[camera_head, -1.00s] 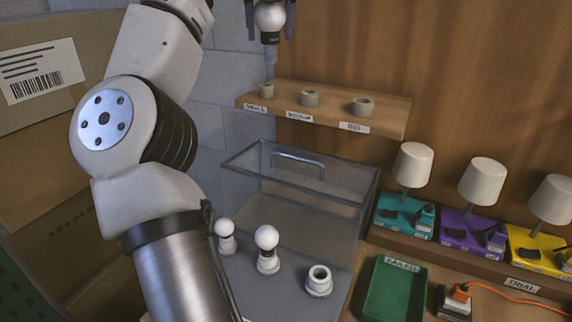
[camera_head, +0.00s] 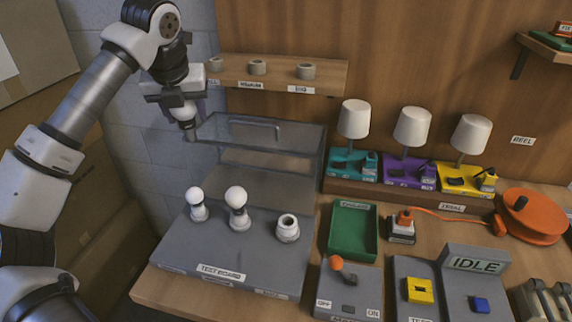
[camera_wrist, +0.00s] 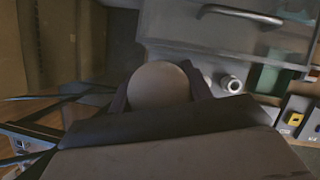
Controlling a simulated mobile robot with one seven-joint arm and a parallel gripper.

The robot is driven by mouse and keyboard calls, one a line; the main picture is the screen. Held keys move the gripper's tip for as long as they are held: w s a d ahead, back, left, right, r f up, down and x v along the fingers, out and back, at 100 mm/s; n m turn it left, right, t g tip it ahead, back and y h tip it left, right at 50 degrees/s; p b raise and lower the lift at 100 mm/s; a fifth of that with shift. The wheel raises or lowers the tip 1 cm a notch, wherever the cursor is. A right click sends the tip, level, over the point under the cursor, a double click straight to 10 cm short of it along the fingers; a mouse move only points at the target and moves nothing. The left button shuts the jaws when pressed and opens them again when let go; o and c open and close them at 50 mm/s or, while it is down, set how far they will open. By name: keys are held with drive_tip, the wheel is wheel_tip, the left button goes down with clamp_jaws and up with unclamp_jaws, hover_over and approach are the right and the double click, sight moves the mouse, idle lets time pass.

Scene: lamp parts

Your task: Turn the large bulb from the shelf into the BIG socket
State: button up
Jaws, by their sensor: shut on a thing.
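My gripper (camera_head: 180,106) is shut on the large bulb (camera_head: 184,115), a white globe with a dark collar and a metal base pointing down. It hangs in the air left of the clear box, above and behind the test board. In the wrist view the bulb's globe (camera_wrist: 158,84) shows between the fingers; its base is hidden. On the grey test board (camera_head: 225,270), the right-hand socket (camera_head: 287,229) is open and empty, and is the widest. The other two sockets hold white bulbs (camera_head: 195,197) (camera_head: 236,199).
A clear box (camera_head: 265,155) with a handle stands behind the board. Right of the board are a green tray (camera_head: 354,230), an orange plug (camera_head: 404,217), and a switch box (camera_head: 349,293). Three lamps (camera_head: 412,126) stand behind. Space above the empty socket is clear.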

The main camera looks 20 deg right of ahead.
drive_tip(key=s+d+f+m+g+h, duration=0.1)
drive_tip(key=s+d+f+m, duration=0.5)
drive_tip(key=s+d+f, duration=0.8)
drive_tip(key=shift+d+f+m+h+b, duration=0.35)
drive_tip(key=shift+d+f+h, duration=0.25)
drive_tip(key=shift+d+f, duration=0.8)
drive_tip(key=shift+s+d+r+b, duration=0.1)
drive_tip(key=shift+s+r+b, duration=0.05)
drive_tip(key=shift+b, duration=0.3)
drive_tip(key=shift+f+b, duration=1.25)
drive_tip(key=shift+b, duration=0.2)
drive_tip(key=shift+f+b, duration=0.55)
drive_tip(key=shift+b, duration=0.4)
idle(0.4)
idle(0.4)
